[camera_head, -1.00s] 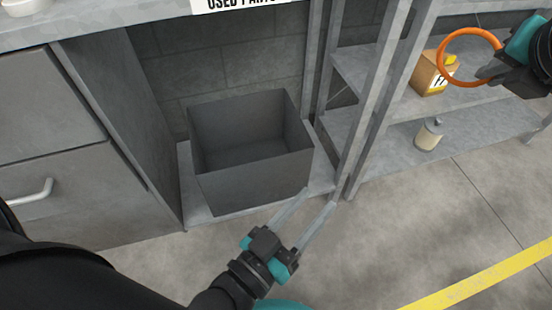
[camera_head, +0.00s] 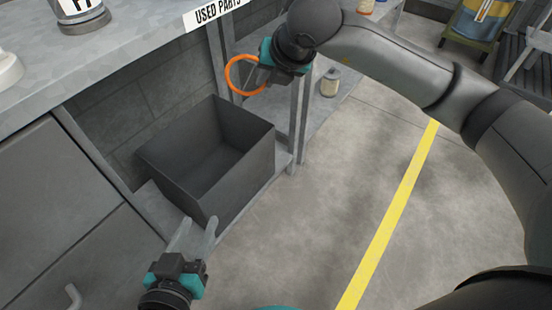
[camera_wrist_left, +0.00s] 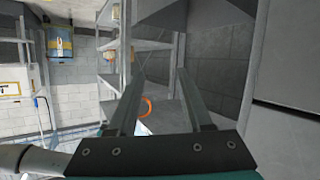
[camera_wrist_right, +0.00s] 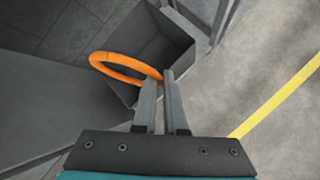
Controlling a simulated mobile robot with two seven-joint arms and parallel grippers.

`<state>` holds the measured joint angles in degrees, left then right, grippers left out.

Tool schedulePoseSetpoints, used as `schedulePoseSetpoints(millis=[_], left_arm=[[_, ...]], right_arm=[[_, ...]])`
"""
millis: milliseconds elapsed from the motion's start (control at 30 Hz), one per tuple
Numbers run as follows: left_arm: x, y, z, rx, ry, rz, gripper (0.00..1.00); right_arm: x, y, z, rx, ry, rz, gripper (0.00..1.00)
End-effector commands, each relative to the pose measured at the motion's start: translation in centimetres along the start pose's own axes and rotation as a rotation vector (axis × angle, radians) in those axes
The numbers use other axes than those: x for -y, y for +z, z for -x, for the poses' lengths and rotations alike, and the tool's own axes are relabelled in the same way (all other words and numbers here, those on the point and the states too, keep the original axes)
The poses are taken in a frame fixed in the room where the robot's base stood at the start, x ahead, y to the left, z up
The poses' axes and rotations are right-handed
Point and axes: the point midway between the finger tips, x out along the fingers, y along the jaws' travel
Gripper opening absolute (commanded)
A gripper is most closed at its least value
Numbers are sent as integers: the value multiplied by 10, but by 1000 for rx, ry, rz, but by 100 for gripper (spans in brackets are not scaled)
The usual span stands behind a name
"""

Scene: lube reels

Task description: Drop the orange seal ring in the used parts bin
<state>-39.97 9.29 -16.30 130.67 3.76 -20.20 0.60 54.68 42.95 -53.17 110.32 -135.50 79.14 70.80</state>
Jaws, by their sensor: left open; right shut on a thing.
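The orange seal ring (camera_head: 229,77) is held at its edge by my right gripper (camera_head: 257,80), which is shut on it. In the head view the ring hangs above and behind the far right edge of the grey used parts bin (camera_head: 245,165). In the right wrist view the ring (camera_wrist_right: 103,65) overlaps the open bin (camera_wrist_right: 180,45) below it. The bin is an open-topped box and looks empty where its inside shows. My left gripper (camera_head: 193,238) is open and empty, low in front of the bin. The ring also shows between the left fingers in the left wrist view (camera_wrist_left: 147,106).
A "USED PARTS" label (camera_head: 216,12) is on the bench edge above the bin. Metal shelving with a small canister (camera_head: 330,82) stands behind my right arm. Grey drawers (camera_head: 50,220) stand at left. The floor right of the bin is clear, with a yellow line (camera_head: 395,205).

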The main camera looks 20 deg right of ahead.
Motion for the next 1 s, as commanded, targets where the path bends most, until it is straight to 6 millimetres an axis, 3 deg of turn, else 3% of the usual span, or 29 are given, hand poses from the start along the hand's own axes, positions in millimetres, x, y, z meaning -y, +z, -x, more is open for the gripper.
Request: schedulePoseSetpoints(millis=[200,433,667,1000], left_arm=[[25,8,10,251,-67,-34,50],[48,19,34,489,-138,-44,50],[58,25,52,612,-174,-40,50],[59,27,54,628,-178,-39,50]], right_arm=[[29,-43,-78,-135,20,-83,0],[74,-105,-139,-229,32,-177,0],[102,-146,-164,-268,40,-227,0],[105,-150,-166,-271,42,-231,0]])
